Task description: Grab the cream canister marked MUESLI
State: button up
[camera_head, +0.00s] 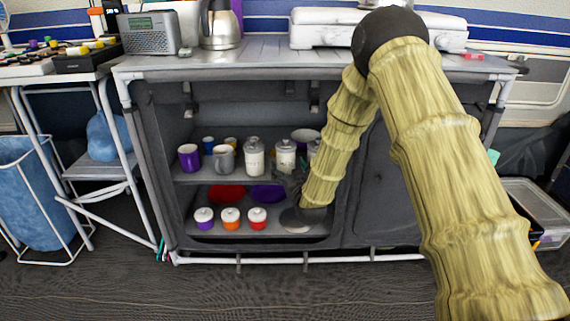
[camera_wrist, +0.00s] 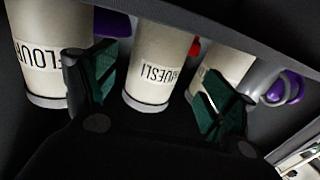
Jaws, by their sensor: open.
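The cream canister marked MUESLI (camera_wrist: 152,60) is at the middle of the wrist view, its label upside down there. It appears to be the middle canister (camera_head: 286,157) on the shelf in the head view. My gripper (camera_wrist: 160,82) is open, one green-padded finger to each side of the MUESLI canister in the picture. Nothing is held, and I cannot tell how far the fingers reach around it. The FLOUR canister (camera_wrist: 42,50) is beyond the left finger. Another cream canister (camera_wrist: 226,62) is partly behind the right finger, its label mostly hidden.
A grey mug (camera_head: 224,160) and purple mug (camera_head: 189,157) stand left of the canisters. Small lidded jars (camera_head: 231,218) stand on the lower shelf. The worktop (camera_head: 265,52) overhangs the shelves.

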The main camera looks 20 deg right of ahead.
aim_at(289, 163)
jog(key=shift+w+d+r+b, duration=0.1)
jog(key=shift+w+d+b, duration=0.05)
jog(key=shift+w+b, duration=0.9)
jog(key=shift+w+d+r+b, duration=0.15)
jog(key=shift+w+b, duration=0.55)
jog(key=shift+w, duration=0.8)
jog(key=c, duration=1.2)
